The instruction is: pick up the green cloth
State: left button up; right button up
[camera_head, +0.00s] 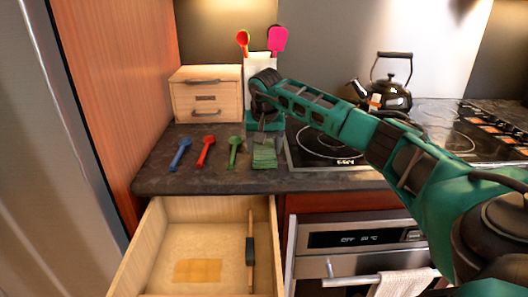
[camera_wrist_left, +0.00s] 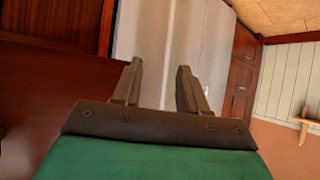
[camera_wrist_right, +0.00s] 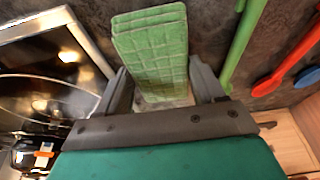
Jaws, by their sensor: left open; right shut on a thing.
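The green cloth (camera_head: 264,155) is a folded, checked pad on the dark counter, left of the cooktop. My right gripper (camera_head: 263,137) points down over its back end. In the right wrist view the cloth (camera_wrist_right: 150,45) runs between the two fingers of my right gripper (camera_wrist_right: 158,72), which is shut on it. I cannot tell whether the cloth is clear of the counter. My left gripper (camera_wrist_left: 160,66) is open and empty in the left wrist view, away from the counter. It is not in the head view.
Green (camera_head: 234,150), red (camera_head: 205,150) and blue (camera_head: 181,153) spoons lie left of the cloth. A wooden box (camera_head: 205,95) and a white utensil holder (camera_head: 259,68) stand behind. A black kettle (camera_head: 393,95) is on the cooktop. An open drawer (camera_head: 160,235) juts out below.

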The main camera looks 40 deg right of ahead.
aim_at(264, 149)
jog(key=shift+r, duration=0.15)
notch_tip(264, 149, up, 20)
jog(key=p, duration=0.2)
jog(key=shift+p, duration=0.4)
jog(key=o, duration=0.4)
jog(key=shift+f, duration=0.2)
jog(key=c, duration=0.3)
